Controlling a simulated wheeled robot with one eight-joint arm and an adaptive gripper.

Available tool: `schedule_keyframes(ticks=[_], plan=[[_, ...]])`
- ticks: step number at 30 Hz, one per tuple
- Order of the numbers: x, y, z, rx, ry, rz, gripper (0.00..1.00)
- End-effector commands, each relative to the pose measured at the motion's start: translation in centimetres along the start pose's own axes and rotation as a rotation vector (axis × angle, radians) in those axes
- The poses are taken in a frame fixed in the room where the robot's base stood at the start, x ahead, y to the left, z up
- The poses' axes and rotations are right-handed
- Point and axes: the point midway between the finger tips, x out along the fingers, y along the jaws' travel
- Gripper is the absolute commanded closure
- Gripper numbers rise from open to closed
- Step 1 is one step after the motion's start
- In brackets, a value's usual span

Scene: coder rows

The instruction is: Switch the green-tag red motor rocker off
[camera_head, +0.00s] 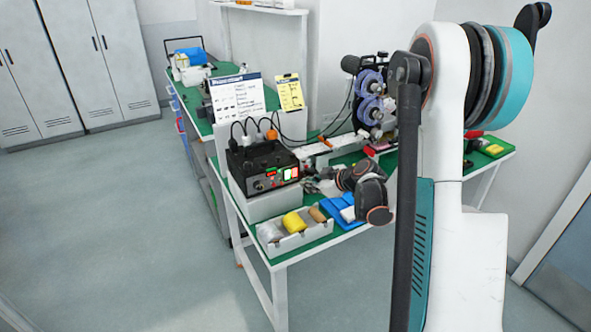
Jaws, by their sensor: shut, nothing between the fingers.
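A black control box (262,163) sits on a pale stand at the near left end of the green bench. Its front face carries a small green patch (271,171), red and white lit rockers (290,173) and a knob. The lettering, and which tag belongs to which rocker, are too small to tell. My gripper (308,185) is just right of the box front, pointing left toward it. It is small and partly lost against the bench; its fingers look shut and empty. I cannot tell whether it touches the box.
A white tray (292,241) with a yellow roll stands below the box, beside a blue bin (344,211). Plugs and cables rise behind the box, before a white sign (237,98) and a yellow clipboard (289,92). Open floor lies left.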

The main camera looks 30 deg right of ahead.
Motion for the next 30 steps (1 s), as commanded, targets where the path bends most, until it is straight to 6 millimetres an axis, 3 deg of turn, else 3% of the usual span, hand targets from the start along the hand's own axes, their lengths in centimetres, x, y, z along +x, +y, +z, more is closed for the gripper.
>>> schedule_keyframes(ticks=[10,30], plan=[[2.0,1.4,-1.4,-0.001,0.0,0.0,1.0],[2.1,1.5,-1.5,-0.001,0.0,0.0,1.0]])
